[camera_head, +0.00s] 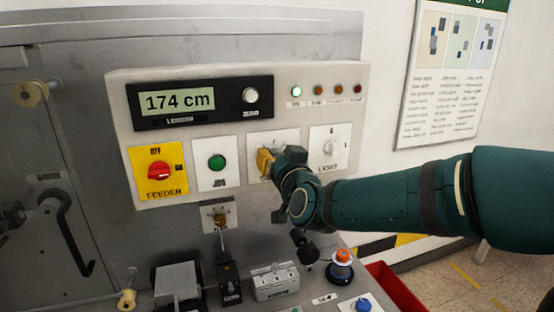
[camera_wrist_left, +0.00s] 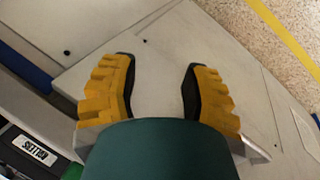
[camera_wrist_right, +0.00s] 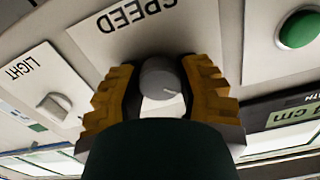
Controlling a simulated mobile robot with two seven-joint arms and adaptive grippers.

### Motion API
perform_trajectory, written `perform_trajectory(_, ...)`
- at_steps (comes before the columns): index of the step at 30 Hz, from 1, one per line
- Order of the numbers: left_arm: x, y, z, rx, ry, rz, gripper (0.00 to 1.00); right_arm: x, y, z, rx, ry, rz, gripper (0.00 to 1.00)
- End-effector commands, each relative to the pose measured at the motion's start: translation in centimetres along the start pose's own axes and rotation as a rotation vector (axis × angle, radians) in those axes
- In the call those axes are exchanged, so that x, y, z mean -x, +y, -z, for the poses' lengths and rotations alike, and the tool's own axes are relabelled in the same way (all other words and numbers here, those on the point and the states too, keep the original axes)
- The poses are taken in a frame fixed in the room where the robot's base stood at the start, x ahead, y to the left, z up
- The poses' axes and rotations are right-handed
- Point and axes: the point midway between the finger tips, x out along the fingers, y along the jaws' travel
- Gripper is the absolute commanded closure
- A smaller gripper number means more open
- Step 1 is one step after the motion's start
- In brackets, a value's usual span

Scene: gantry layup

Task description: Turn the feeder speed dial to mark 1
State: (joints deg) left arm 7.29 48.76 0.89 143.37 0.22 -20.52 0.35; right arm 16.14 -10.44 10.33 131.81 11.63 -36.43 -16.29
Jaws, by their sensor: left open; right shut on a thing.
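The feeder speed dial is a grey round knob (camera_wrist_right: 161,78) on a white plate (camera_wrist_right: 130,25) marked SPEED, seen upside down in the right wrist view. My right gripper (camera_wrist_right: 160,85) is shut on the knob, with one yellow finger on each side. A pale pointer line shows on the knob; the scale marks cannot be read. In the head view my right gripper (camera_head: 266,163) covers the knob on its plate (camera_head: 287,138). My left gripper (camera_wrist_left: 160,85) is open and empty in the left wrist view, above a pale flat surface; it is not in the head view.
The panel holds a display (camera_head: 179,102) reading 174 cm, a red FEEDER switch (camera_head: 161,171) on yellow, a green JOG button (camera_head: 217,162) and a LIGHT knob (camera_head: 331,148).

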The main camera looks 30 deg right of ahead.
Motion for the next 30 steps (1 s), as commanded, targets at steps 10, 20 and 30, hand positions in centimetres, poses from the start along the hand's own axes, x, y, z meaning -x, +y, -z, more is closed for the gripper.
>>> perform_trajectory(10, 0.00, 0.00, -0.01, 0.000, 0.000, 0.000, 0.53, -0.04, 0.01, 0.32, 0.017, 0.008, -0.001, 1.00)
perform_trajectory(20, -0.01, -0.01, 0.00, 0.000, 0.000, 0.000, 0.53, -0.02, -0.01, 0.23, 0.016, 0.006, 0.000, 0.30)
perform_trajectory(30, -0.01, 0.00, 0.01, 0.000, 0.000, 0.000, 0.53, 0.70, -0.02, 0.15, 0.016, 0.003, 0.000, 0.30)
